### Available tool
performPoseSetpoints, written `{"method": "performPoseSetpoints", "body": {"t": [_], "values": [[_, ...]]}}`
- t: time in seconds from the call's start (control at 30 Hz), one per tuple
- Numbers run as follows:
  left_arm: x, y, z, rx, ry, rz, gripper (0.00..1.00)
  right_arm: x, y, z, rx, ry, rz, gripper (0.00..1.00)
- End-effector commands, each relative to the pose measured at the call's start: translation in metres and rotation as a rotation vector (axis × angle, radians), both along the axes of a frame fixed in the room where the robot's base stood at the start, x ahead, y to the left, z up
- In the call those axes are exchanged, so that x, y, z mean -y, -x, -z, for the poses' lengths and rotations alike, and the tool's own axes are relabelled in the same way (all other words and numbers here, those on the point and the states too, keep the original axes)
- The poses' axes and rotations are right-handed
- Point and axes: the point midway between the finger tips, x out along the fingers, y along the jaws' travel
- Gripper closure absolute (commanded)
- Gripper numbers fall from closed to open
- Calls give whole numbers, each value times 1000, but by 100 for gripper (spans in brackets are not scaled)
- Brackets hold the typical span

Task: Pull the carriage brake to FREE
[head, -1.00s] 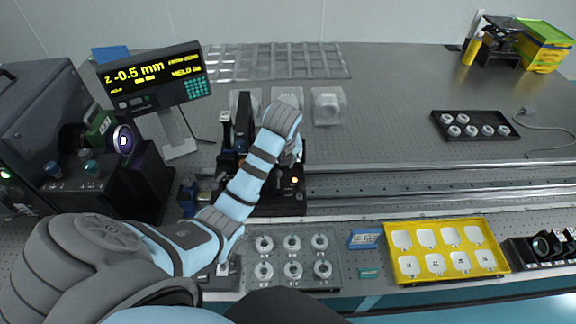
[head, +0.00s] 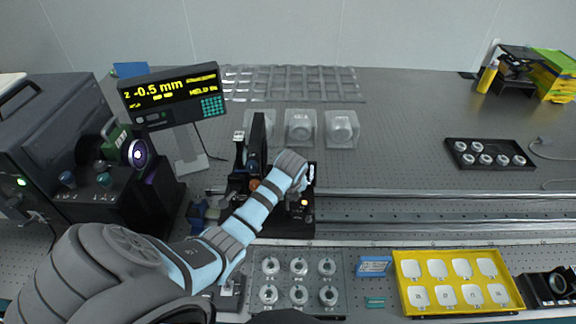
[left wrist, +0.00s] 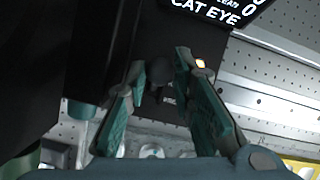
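The black carriage (head: 270,226) sits on the rail at the centre left of the head view, with a small lit orange lamp (head: 304,203) on it. In the left wrist view its dark face carries the lamp (left wrist: 201,63) and a dark rounded knob (left wrist: 160,74), perhaps the brake; its marking is too small to read. My left gripper (left wrist: 159,66) has its teal-padded fingers apart, one on each side of the knob. I cannot tell whether they touch it. In the head view my left wrist hides the fingers and brake. My right gripper is not in view.
A readout (head: 172,95) showing -0.5 mm stands behind left. A dark instrument box (head: 45,125) is at the left. A clear tray of rings (head: 297,282) and a yellow tray (head: 455,282) lie in front. The rail (head: 430,215) is clear to the right.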

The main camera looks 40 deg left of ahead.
Motion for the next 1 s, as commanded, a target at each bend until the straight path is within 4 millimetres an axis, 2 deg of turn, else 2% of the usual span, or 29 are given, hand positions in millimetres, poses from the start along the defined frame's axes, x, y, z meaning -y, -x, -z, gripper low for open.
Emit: {"method": "performPoseSetpoints", "body": {"t": [0.53, 1.0], "values": [[4, 6, 0, 67, -52, 1, 100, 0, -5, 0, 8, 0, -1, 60], [21, 28, 2, 373, -284, 3, 100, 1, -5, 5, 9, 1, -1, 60]]}}
